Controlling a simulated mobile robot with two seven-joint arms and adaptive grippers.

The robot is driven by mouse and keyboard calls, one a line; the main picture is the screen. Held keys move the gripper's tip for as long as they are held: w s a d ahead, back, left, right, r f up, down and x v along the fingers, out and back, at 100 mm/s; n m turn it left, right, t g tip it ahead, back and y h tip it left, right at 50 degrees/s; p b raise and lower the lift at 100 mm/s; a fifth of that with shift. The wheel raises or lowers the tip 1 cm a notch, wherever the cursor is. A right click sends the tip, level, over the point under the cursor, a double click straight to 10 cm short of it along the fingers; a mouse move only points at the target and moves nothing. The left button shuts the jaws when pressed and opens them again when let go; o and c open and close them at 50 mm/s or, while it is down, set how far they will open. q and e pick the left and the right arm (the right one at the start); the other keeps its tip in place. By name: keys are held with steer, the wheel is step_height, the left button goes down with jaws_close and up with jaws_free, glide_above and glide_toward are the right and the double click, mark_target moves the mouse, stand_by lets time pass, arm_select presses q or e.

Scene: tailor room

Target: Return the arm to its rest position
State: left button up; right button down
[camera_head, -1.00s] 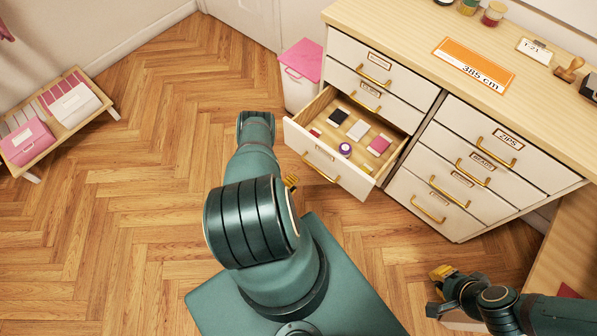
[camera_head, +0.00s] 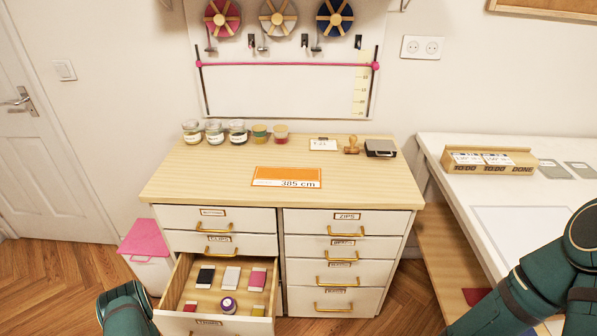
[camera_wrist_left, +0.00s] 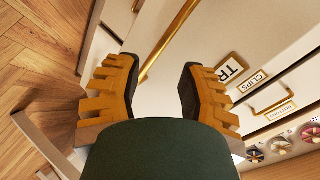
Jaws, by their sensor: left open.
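My left gripper (camera_wrist_left: 150,90) is open and empty in the left wrist view, its yellow ridged fingers apart. A gold drawer handle (camera_wrist_left: 165,45) and the white drawer front (camera_wrist_left: 215,30) lie beyond the fingers; I cannot tell the exact gap. In the head view part of my left arm (camera_head: 127,308) shows at the bottom left, beside the open drawer (camera_head: 185,270), and its gripper is out of that picture. My right arm (camera_head: 520,285) enters at the right; its gripper is not in view.
The open drawer holds several small boxes and a purple spool (camera_head: 228,305). The wooden cabinet top (camera_head: 200,185) carries jars and an orange 385 cm card (camera_head: 286,177). A pink-lidded bin (camera_head: 145,240) stands left of the cabinet. A white table (camera_head: 455,190) is at the right.

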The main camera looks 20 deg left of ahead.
arm_select(q)
steer(key=w+d+r+n+g+h, duration=0.2)
steer(key=d+r+n+g, duration=0.15)
steer(key=d, duration=0.35)
steer(key=w+d+r+n+g+h, duration=0.2)
steer(key=w+d+r+n+g, duration=0.1)
steer(key=d+r+n, duration=0.3)
steer(key=s+d+r+n+g+h, duration=0.1)
steer(key=s+d+r+n+g, duration=0.15)
steer(key=s+d+r, duration=0.35)
steer(key=s+d+r+n+g+h, duration=0.2)
steer(key=s+d+r+g, duration=0.15)
steer(key=d, duration=0.35)
steer(key=w+d+r+m+t, duration=0.1)
steer(key=w+d+r+t, duration=0.1)
steer(key=w+r, duration=0.3)
steer(key=shift+w+d+r+m+y, duration=0.15)
steer(key=shift+w+m+y, duration=0.15)
steer(key=shift+w, duration=0.3)
